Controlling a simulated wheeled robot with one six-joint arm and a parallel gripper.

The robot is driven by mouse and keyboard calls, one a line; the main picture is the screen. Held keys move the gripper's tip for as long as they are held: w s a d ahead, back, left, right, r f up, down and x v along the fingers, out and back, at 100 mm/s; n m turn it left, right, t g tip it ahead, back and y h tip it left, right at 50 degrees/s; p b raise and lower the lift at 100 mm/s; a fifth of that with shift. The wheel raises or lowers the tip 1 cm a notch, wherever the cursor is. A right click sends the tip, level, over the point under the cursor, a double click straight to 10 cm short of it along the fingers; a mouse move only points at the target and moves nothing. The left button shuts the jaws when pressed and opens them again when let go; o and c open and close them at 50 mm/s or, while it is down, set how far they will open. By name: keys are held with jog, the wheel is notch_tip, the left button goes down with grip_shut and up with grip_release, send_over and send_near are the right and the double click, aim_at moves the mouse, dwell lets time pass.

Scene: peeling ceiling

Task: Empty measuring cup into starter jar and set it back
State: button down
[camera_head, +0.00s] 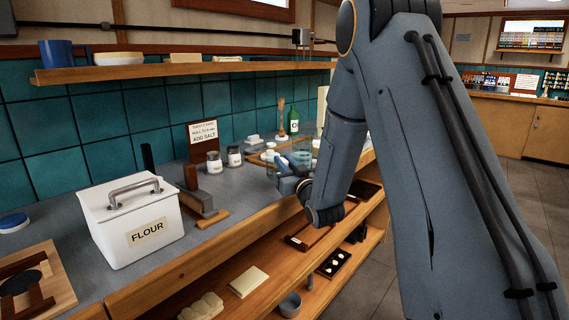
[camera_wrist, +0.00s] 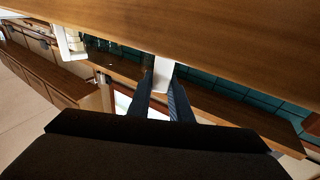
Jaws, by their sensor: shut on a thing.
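My gripper (camera_wrist: 162,92) shows in the wrist view with its two dark fingers closed on a pale, narrow piece (camera_wrist: 162,73). This piece looks like a handle; I take it to be the measuring cup's, though its body cannot be made out clearly. In the head view my gripper (camera_head: 289,184) is low over the counter's front edge, partly hidden by my own arm. Clear glassware with pale lids (camera_head: 270,156) stands just behind it. I cannot tell which vessel there is the starter jar, or whether the cup is tilted.
Two small jars (camera_head: 234,156), a salt sign (camera_head: 203,133) and a green bottle (camera_head: 321,120) are behind. A wall shelf (camera_head: 180,70) runs above; an open lower shelf (camera_head: 262,291) below.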

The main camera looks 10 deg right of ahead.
jog(key=shift+f+b, duration=0.5)
jog(key=shift+f, duration=0.15)
jog(key=c, duration=1.5)
grip_release()
jog(key=shift+c, duration=0.2)
jog(key=shift+s, duration=0.1)
jog(key=shift+p+v, duration=0.3)
jog(key=shift+v, duration=4.15)
jog(key=shift+d, duration=0.1)
